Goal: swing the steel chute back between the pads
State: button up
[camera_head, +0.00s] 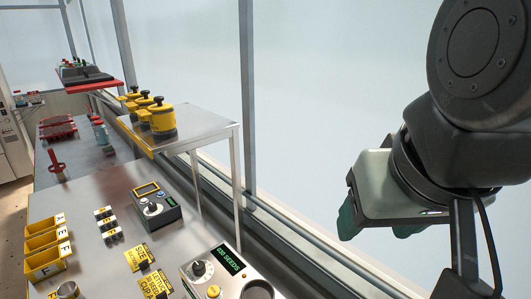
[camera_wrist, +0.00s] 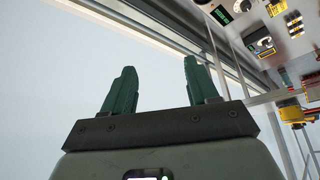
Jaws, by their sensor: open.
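My gripper (camera_head: 378,229) is at the right of the head view, up in front of the pale window wall and away from the bench. In the wrist view my gripper (camera_wrist: 156,72) shows two green fingers spread apart with nothing between them. I cannot make out the steel chute or its pads in either view. A grey machine box (camera_head: 207,272) with a lit green display, a knob and a yellow button stands at the near edge of the bench, cut off by the bottom of the head view.
The metal bench (camera_head: 92,192) holds yellow bins (camera_head: 45,266), a small control box (camera_head: 158,215), yellow cards (camera_head: 140,257) and small switches (camera_head: 107,226). A raised shelf (camera_head: 200,124) carries yellow canisters (camera_head: 161,119). A window post (camera_head: 247,100) and rails stand behind. Space around my gripper looks clear.

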jog(key=shift+c, duration=0.2)
jog(key=shift+w+a, duration=0.1)
jog(key=shift+c, duration=0.8)
jog(key=w+a+f+n+g, duration=0.2)
jog(key=w+a+f+n, duration=0.2)
jog(key=a+f+n, duration=0.45)
jog(key=w+a+f+n+g, duration=0.2)
jog(key=w+a+f+n, duration=0.3)
jog(key=a, duration=0.7)
jog(key=shift+n+g, duration=0.35)
jog(key=shift+g, duration=0.45)
jog(key=s+a+f, duration=0.1)
jog(key=a+f, duration=0.1)
jog(key=f, duration=0.4)
jog(key=s+a+f, duration=0.1)
jog(key=a+f, duration=0.1)
jog(key=f, duration=0.4)
jog(key=s+a+f, duration=0.1)
jog(key=a+f, duration=0.1)
jog(key=f, duration=0.5)
jog(key=shift+s+a, duration=0.3)
grip_shut()
